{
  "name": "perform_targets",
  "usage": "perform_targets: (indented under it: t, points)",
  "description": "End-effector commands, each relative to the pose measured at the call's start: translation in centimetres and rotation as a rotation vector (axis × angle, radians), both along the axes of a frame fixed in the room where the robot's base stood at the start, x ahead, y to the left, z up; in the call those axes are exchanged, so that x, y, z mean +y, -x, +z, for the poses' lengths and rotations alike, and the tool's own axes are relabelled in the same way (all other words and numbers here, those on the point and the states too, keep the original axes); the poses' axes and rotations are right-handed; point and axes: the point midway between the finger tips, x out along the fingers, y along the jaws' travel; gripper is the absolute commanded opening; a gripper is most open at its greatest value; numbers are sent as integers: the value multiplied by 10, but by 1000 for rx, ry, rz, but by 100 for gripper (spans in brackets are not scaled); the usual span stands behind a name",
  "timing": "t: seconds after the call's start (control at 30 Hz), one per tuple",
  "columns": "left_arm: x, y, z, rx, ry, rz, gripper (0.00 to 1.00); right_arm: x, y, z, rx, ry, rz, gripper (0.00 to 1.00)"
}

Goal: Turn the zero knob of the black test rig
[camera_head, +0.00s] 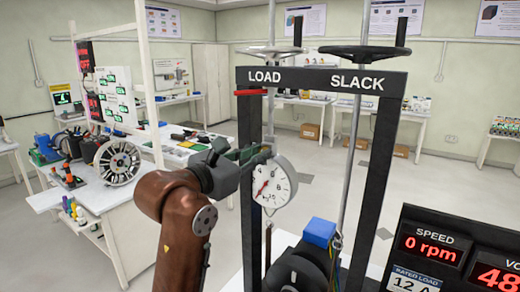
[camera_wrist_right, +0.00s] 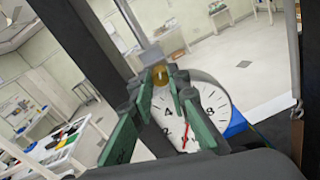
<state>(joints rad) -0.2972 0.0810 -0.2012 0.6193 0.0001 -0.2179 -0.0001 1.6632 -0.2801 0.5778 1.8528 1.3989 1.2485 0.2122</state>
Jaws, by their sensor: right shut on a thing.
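The black test rig (camera_head: 390,125) stands at the centre right, its crossbar marked LOAD and SLACK. A round white dial (camera_head: 276,190) with a red needle hangs under the LOAD side. The dial also shows in the right wrist view (camera_wrist_right: 205,106). The small brass zero knob (camera_wrist_right: 160,74) sits at the dial's upper rim. My right gripper (camera_head: 262,153) reaches the dial's top from the left. In the right wrist view its green fingers (camera_wrist_right: 161,82) are closed on the knob, one on each side. The fingers partly cover the dial face. My left gripper is out of view.
A silver handwheel (camera_head: 272,50) and a black handwheel (camera_head: 365,53) top the rig. A blue block (camera_head: 319,232) sits below the dial. A display reading 0 rpm (camera_head: 430,248) stands at the lower right. A cluttered white bench (camera_head: 110,195) is at the left.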

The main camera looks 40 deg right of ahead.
Motion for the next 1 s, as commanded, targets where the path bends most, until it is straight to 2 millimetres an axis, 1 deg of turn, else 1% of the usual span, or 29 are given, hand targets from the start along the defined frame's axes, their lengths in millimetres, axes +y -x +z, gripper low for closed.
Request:
perform_targets:
  t: [0.03,0.13,0.43,0.47,0.7,1.0]
  points:
    - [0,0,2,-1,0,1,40,0,0,2,-29,-9,1,0]
    - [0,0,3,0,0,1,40,0,0,1,-63,-22,0,0]
    - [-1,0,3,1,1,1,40,0,0,1,-71,-25,0,0]
    - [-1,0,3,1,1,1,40,0,0,1,-71,-25,0,17]
    - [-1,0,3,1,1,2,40,0,0,0,-69,-26,-1,33]
    - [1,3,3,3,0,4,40,2,0,0,-69,-25,0,33]
